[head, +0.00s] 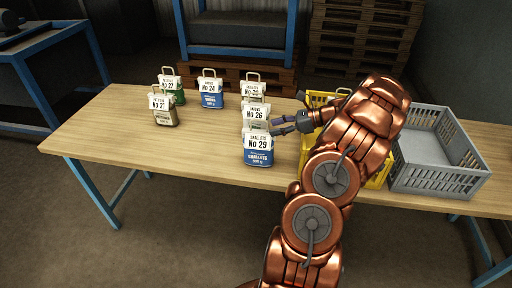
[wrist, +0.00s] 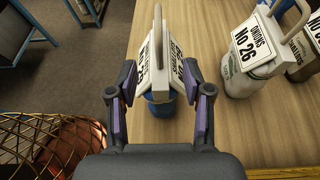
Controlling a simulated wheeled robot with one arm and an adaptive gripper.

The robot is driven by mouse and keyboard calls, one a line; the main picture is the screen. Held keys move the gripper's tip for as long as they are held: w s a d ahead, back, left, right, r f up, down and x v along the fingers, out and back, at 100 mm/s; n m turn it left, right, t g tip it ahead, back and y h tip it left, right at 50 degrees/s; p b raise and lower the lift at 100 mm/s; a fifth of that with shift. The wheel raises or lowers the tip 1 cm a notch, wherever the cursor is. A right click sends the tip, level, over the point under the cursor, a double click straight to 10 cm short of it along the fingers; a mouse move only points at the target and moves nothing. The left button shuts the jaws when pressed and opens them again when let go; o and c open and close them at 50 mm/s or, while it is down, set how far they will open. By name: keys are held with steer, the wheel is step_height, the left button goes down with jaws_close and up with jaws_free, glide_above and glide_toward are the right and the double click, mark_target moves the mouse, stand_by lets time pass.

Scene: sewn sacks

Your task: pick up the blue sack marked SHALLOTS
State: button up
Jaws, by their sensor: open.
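The blue sack marked SHALLOTS (head: 258,158), with a white tag reading No 29 and a loop handle, stands upright near the table's front edge. In the wrist view the blue sack (wrist: 160,106) lies straight ahead, with its tag and pale handle between the fingers. My gripper (wrist: 160,80) is open, one finger on each side of the tag; whether either finger touches it I cannot tell. In the head view my gripper (head: 282,125) is at the sack's upper right, partly hidden by my arm.
The ONIONS No 26 sack (wrist: 250,55) stands close by on the right in the wrist view. Another blue sack, No 24 (head: 211,98), a green one (head: 178,96) and a brown one (head: 164,118) stand farther left. A yellow crate (head: 305,150) and grey crate (head: 440,182) stand right.

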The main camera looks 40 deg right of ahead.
mark_target(259, 131)
steer(key=shift+p+x, duration=0.85)
steer(key=shift+x, duration=2.7)
steer(key=shift+d, duration=0.1)
jaws_close()
